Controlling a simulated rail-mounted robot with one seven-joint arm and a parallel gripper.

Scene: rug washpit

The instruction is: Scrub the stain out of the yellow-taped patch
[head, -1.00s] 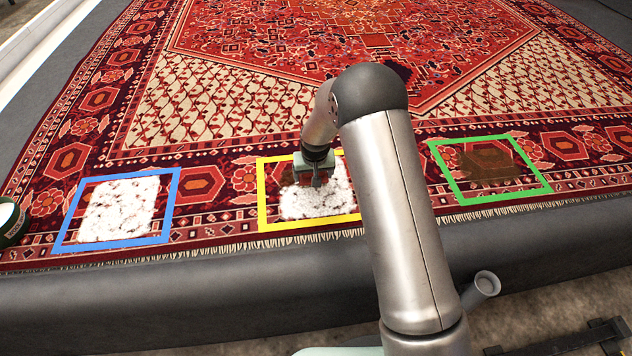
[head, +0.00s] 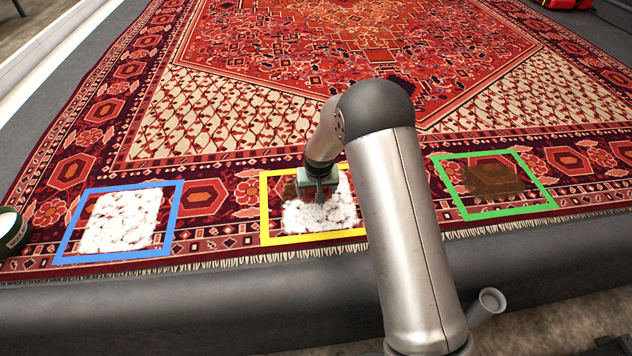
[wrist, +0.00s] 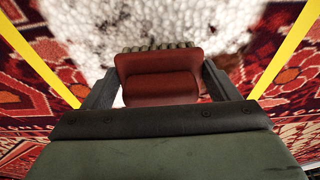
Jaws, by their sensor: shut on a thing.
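The yellow-taped patch (head: 265,220) lies on the rug's front border in the head view. White foam (head: 320,214) covers most of its middle and near part. A brownish stain shows at its far left part (head: 282,187). My gripper (head: 320,181) is over the far middle of the patch, partly hidden by my arm. In the wrist view my gripper (wrist: 158,85) is shut on a red-backed brush (wrist: 160,72). The brush's bristles (wrist: 158,47) point toward the foam; whether they touch the rug is hard to tell. The patch's right side is hidden behind my arm.
A blue-taped patch (head: 66,220) with white foam is at left. A green-taped patch (head: 452,188) with a brown stain (head: 490,178) is at right. A dark green tub (head: 14,236) stands at the left edge. The rug beyond is clear.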

